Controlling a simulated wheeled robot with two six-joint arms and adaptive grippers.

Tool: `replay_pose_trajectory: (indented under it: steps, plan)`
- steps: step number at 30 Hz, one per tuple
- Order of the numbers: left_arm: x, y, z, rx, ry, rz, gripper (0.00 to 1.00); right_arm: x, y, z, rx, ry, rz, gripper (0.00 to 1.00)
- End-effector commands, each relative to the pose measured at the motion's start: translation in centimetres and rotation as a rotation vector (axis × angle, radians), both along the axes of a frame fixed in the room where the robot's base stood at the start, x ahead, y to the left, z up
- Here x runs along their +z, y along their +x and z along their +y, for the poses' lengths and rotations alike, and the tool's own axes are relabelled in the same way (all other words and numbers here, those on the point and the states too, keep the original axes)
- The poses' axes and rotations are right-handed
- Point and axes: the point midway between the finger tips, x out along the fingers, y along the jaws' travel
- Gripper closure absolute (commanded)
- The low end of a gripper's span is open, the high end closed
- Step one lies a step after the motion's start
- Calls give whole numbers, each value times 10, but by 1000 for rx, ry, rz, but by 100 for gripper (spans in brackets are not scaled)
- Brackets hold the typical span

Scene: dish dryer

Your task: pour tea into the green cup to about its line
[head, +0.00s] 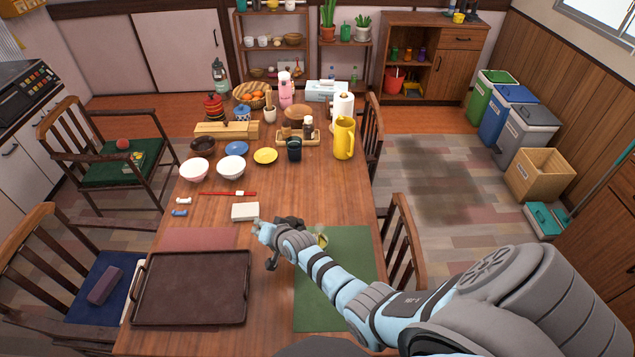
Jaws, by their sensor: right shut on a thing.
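A dark, greenish cup (294,149) stands upright on the table near the yellow pitcher; I cannot tell whether it is the task's green cup, and no line shows on it. A small yellowish-green thing (322,240) shows at the edge of the green mat, mostly hidden behind my right arm; it may be a cup. My right gripper (272,242) is over the middle of the table, just below the white box. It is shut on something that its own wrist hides. No teapot can be made out. My left gripper is out of view.
A yellow pitcher (344,138) stands at the table's right side. A brown tray (190,288) lies at the front left, the green mat (345,262) at the front right. A white box (245,211) lies by the gripper. Bowls (231,166) and plates crowd the far half.

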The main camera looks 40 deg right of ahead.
Motion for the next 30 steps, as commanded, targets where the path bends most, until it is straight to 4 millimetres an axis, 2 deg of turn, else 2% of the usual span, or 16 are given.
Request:
replay_pose_trajectory:
  steps: [10,12,13,15,17,18,21,23,26,30]
  plan:
    - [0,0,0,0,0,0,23,1,0,-1,1,4,-5,100]
    - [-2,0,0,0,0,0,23,-3,7,12,2,-49,27,100]
    - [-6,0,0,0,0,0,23,-9,12,20,3,-92,55,100]
    - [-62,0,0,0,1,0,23,-57,17,32,3,-173,107,100]
    - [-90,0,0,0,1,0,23,-78,20,39,4,-230,145,100]
    - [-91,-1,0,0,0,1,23,-77,21,42,3,-258,166,100]
    - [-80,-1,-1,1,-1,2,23,-65,21,41,1,-268,171,100]
    - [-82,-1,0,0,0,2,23,-65,22,42,1,-276,173,100]
    - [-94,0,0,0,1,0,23,-73,24,45,-3,-304,190,100]
    - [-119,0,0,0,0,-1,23,-87,27,52,-10,-364,226,100]
